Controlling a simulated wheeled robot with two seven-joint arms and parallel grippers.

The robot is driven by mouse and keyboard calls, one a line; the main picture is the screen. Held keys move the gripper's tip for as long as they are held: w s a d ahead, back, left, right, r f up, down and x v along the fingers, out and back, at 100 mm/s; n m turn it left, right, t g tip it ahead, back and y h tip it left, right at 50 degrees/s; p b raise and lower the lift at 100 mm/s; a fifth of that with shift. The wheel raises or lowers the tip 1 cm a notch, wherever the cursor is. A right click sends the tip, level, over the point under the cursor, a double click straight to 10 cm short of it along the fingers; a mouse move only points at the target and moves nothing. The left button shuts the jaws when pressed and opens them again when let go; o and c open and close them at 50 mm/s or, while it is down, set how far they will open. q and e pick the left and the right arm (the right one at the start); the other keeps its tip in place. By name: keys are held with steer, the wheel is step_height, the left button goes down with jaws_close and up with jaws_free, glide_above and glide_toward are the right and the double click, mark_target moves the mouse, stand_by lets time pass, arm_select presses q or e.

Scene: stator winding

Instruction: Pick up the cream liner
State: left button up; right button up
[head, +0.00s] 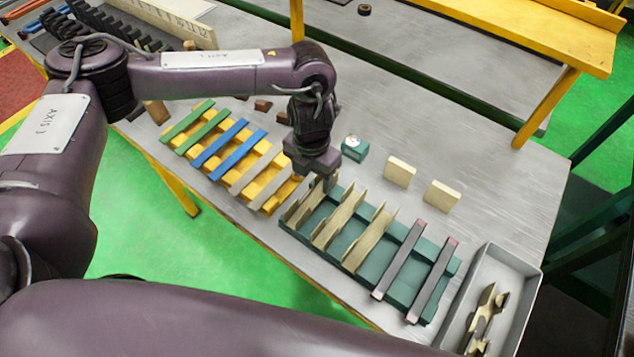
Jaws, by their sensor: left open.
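Several cream channel-shaped liners lie side by side on a dark green rack (402,262): a left one (303,204), a middle one (338,218) and a right one (369,238). My left gripper (325,184) points down just above the far end of the left cream liner. It is open, with nothing seen between its fingers. Whether a fingertip touches that liner, I cannot tell. The gripper covers part of the rack's far left corner. My right gripper is out of view.
A yellow rack (209,172) with green, blue and pale strips stands left. Two dark bars with pink ends (399,261) lie on the green rack's right part. A grey tray (527,280) with cream pieces stands right. Two cream blocks (400,172) and a small gauge box (354,150) stand behind.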

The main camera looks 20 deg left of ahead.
mark_target(311, 203)
arm_select(q)
steer(key=s+f+p, duration=0.1)
steer(key=f+p, duration=0.1)
steer(key=f, duration=0.1)
steer(key=shift+s+f+p, duration=0.1)
steer(key=shift+s+p, duration=0.25)
steer(key=shift+s, duration=0.05)
step_height(311, 203, down, 3)
steer(key=shift+w+r+p, duration=0.1)
steer(key=shift+p, duration=0.35)
steer(key=shift+w+f, duration=0.15)
steer(key=shift+f, duration=0.4)
steer(key=c, duration=0.8)
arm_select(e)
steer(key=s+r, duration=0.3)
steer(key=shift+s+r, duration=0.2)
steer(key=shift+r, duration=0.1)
